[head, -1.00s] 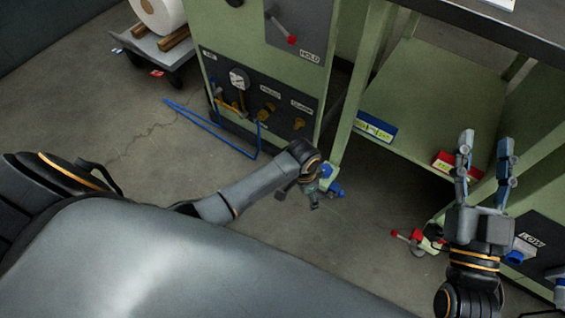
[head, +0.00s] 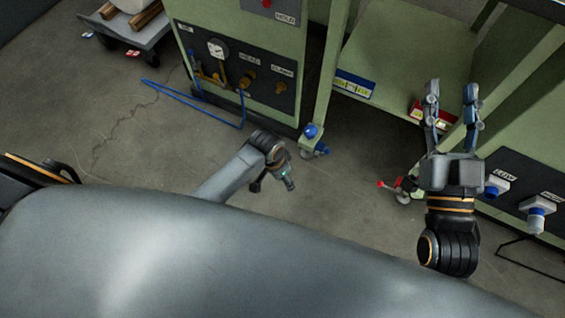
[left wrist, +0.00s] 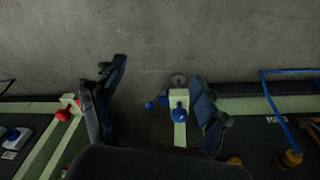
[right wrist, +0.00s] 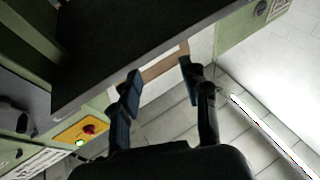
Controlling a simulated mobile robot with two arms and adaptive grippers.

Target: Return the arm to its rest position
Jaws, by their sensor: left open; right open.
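My right gripper (head: 451,92) is open and empty in the head view, its two fingers pointing up the picture in front of the green bench. In the right wrist view its spread fingers (right wrist: 160,70) show below a dark tabletop edge, with nothing between them. My left gripper (head: 286,182) is small and foreshortened in the head view, above the floor near the foot of a green post. In the left wrist view its fingers (left wrist: 158,75) are wide apart. A post foot with blue knobs (left wrist: 180,103) shows beyond them, and no object is held.
A green bench with a lower shelf (head: 395,45) carries a blue-and-yellow label (head: 354,84) and a red one (head: 428,113). A cart (head: 140,32) is at upper left. Bare floor (head: 130,130) lies between.

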